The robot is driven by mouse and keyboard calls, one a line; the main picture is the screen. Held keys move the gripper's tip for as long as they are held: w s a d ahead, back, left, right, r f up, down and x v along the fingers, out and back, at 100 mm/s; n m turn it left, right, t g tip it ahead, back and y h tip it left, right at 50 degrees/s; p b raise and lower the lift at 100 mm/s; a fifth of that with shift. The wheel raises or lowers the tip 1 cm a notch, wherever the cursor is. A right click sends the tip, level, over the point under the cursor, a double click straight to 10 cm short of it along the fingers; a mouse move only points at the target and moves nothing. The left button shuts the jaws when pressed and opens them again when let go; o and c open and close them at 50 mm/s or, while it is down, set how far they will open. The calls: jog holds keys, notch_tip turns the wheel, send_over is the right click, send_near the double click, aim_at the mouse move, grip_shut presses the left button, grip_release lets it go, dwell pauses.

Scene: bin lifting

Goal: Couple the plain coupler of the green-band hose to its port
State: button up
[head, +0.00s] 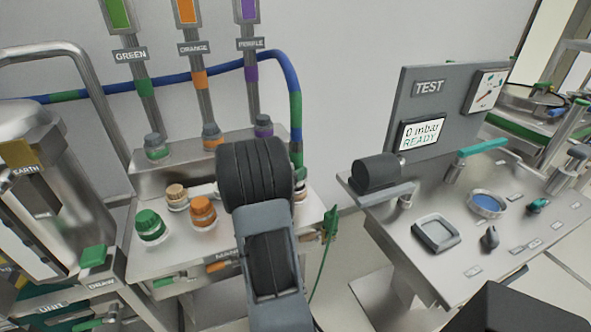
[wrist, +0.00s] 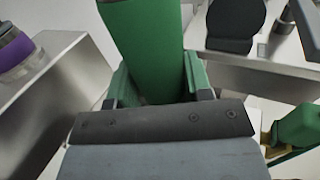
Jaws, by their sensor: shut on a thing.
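A blue hose (head: 195,77) with green bands (head: 296,147) runs along the wall behind the posts and drops down at the right of the bench. In the wrist view my gripper (wrist: 155,92) is shut on the green band (wrist: 145,40), which stands upright between its green-lined fingers. In the head view my arm hides the fingertips. The GREEN post (head: 142,88) ends at a grey fitting with a green ring (head: 157,147), at the left of the row.
Green (head: 149,225), orange (head: 202,211) and tan (head: 176,196) knobs stand in front. The TEST bench (head: 465,262) is right.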

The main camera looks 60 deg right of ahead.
jog(key=shift+f, duration=0.45)
jog(key=shift+f+b, duration=1.1)
jog(key=shift+b, duration=0.15)
dwell(1.1)
jog(key=o, duration=1.2)
jog(key=shift+c, duration=0.2)
